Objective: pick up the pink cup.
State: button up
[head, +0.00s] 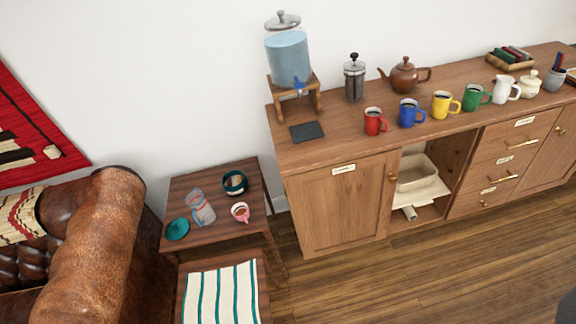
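The pink cup (240,213) stands upright on a small dark wooden side table (200,236), near its right side. It looks pale inside its pink outside, with something reddish-brown in it. A teal and dark round container (235,183) is just behind it, and a clear glass jar-like vessel (200,208) is to its left. A teal round lid or disc (177,229) lies at the table's left front. My gripper is not in view.
A brown leather sofa (95,235) is left of the table. A stool with a striped cushion (222,293) stands before it. A wooden sideboard (335,205) at right carries several mugs, a teapot (405,76) and a water dispenser (289,58). Floor (400,285) is clear at lower right.

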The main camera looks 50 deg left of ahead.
aim_at(240, 211)
jog(key=z, duration=0.95)
jog(key=i, duration=2.15)
jog(key=u, duration=3.35)
jog(key=i, duration=0.85)
jog(key=u, duration=0.2)
